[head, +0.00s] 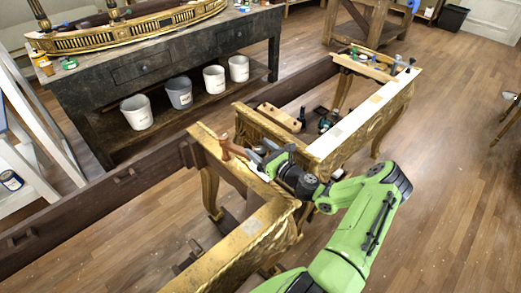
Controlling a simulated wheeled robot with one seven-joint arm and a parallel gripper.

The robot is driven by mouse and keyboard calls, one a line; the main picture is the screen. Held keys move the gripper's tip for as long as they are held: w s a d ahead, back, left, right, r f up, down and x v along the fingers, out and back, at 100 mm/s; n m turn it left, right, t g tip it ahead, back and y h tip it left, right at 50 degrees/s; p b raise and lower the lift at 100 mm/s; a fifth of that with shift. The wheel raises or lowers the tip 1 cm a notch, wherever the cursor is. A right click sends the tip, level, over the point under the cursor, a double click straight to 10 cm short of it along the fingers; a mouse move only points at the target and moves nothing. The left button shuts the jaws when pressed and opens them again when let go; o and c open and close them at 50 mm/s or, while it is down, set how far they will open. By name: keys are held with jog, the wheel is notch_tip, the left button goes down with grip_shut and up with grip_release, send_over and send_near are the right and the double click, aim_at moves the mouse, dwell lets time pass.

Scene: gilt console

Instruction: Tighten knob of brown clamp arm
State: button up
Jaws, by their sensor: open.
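My green arm reaches in from the bottom right. Its gripper (258,158) is open, low over the near corner of the gilt console (250,235). A brown, upright piece (226,146), which looks like the brown clamp arm, stands on the console corner just left of the fingers. Its knob is too small to make out. The gripper is close to this piece, but I cannot tell whether they touch. My wrist hides part of the console behind it.
A long dark beam (85,217) runs along the console's left side. Wooden floor is clear at the right.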

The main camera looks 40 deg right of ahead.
jog(key=c, duration=1)
jog(key=shift+a+r+m+h+p, duration=0.1)
jog(key=shift+m+h+p, duration=0.4)
jog(key=shift+h+p, duration=0.2)
jog(key=shift+m+h, duration=0.3)
jog(key=shift+h, duration=0.2)
jog(key=o, duration=1)
jog(key=s, duration=1.6)
jog(key=shift+a, duration=0.2)
